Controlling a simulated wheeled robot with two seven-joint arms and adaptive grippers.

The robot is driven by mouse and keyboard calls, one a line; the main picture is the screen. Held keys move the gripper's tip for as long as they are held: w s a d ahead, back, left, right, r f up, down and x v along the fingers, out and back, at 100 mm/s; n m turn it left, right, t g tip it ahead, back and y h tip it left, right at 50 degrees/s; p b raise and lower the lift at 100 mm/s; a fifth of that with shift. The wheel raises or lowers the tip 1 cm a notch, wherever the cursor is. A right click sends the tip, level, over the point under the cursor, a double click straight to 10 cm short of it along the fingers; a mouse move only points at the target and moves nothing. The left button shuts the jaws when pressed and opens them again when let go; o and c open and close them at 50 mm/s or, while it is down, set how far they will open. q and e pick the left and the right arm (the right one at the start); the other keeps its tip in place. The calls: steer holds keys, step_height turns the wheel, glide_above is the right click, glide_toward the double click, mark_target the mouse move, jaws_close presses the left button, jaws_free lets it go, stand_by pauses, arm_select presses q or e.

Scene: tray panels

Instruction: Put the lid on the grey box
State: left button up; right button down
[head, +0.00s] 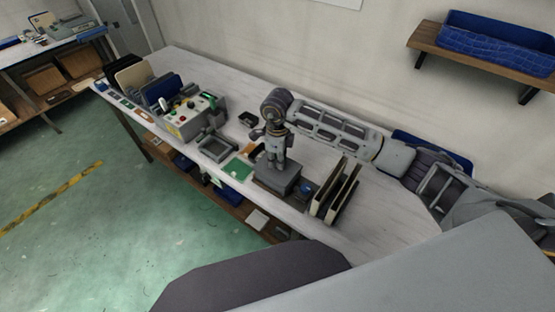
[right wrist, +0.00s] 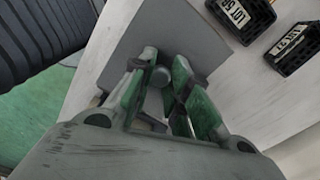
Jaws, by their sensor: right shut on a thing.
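My right gripper (head: 275,160) points down over a grey box-like shape (head: 273,188) near the table's front edge. In the right wrist view, the gripper (right wrist: 160,82) is shut on the round knob of a flat grey lid (right wrist: 180,38). The lid lies level or nearly so directly below the fingers. In the head view, the lid and the box body look like one block, and I cannot tell whether they touch. The inside of the box is hidden. My left gripper is not in view.
Binders (head: 337,190) stand just right of the box. A green card (head: 236,169), an open grey tray (head: 201,153) and a control box with buttons (head: 188,115) are to the left. Dark labelled holders (right wrist: 241,16) show in the wrist view. The back of the tabletop is mostly clear.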

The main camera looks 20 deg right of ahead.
steer(key=c, duration=1)
jaws_free()
steer(key=shift+o, duration=0.2)
steer(key=shift+r, duration=0.1)
steer(key=shift+r+p, duration=1.6)
steer(key=shift+r, duration=1.85)
steer(key=shift+f, duration=0.1)
